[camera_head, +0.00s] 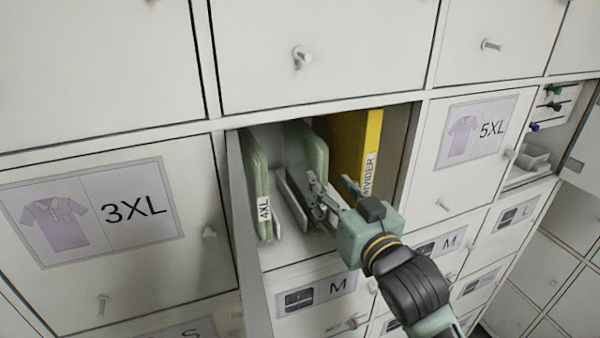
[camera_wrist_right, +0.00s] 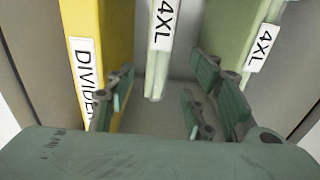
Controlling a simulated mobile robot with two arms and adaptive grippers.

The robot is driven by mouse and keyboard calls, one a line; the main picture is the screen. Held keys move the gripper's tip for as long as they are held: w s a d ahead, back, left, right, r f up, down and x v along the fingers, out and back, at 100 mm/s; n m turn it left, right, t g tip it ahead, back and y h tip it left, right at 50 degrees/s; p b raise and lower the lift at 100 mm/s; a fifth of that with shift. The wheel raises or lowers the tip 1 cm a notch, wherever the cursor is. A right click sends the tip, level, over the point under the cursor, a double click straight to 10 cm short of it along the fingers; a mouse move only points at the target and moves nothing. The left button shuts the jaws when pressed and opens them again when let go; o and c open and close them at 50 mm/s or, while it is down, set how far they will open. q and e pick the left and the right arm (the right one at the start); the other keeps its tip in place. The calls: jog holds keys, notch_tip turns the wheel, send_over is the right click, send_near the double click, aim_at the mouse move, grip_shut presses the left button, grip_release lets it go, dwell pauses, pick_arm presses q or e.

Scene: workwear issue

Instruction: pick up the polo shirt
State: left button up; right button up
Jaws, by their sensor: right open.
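Green folded polo shirts stand on edge in an open compartment. One (camera_head: 258,175), with a 4XL label, is at the left wall in the head view. Another (camera_head: 317,145) stands in the middle, its lower part hidden by my right gripper (camera_head: 329,187). In the right wrist view, the middle shirt (camera_wrist_right: 160,70) appears beyond and between my open fingers (camera_wrist_right: 162,88), and the other 4XL shirt (camera_wrist_right: 228,40) is at the right. The right gripper is at the compartment mouth, empty, and I see no contact with the middle shirt. My left gripper is not in view.
A yellow divider (camera_head: 357,135) stands right of the middle shirt; in the right wrist view it (camera_wrist_right: 105,35) is close to the left fingers. Closed doors labelled 3XL (camera_head: 100,210) and 5XL (camera_head: 475,135) flank the compartment. Labelled M fronts are below. Knobs stick out.

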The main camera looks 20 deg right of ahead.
aim_at(322, 178)
jog(key=shift+w+f+b, duration=0.3)
jog(key=shift+w+b, duration=0.05)
jog(key=shift+b, duration=0.25)
jog(key=shift+w+d+b, duration=0.1)
jog(key=shift+w+b, duration=0.45)
jog(key=shift+w, duration=0.7)
jog(key=shift+w+d+r+p, duration=0.15)
jog(key=shift+w+p, duration=0.45)
jog(key=shift+w, duration=0.8)
jog(key=w, duration=0.1)
jog(key=w+p, duration=0.1)
jog(key=w, duration=0.1)
jog(key=w+p, duration=0.1)
jog(key=shift+w+d+f, duration=0.15)
jog(key=shift+d+f, duration=0.05)
jog(key=shift+f, duration=0.2)
jog(key=shift+w+f, duration=0.1)
jog(key=shift+w, duration=0.15)
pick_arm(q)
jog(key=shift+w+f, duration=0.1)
pick_arm(e)
jog(key=shift+c, duration=0.3)
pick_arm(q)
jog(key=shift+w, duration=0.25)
pick_arm(e)
grip_shut()
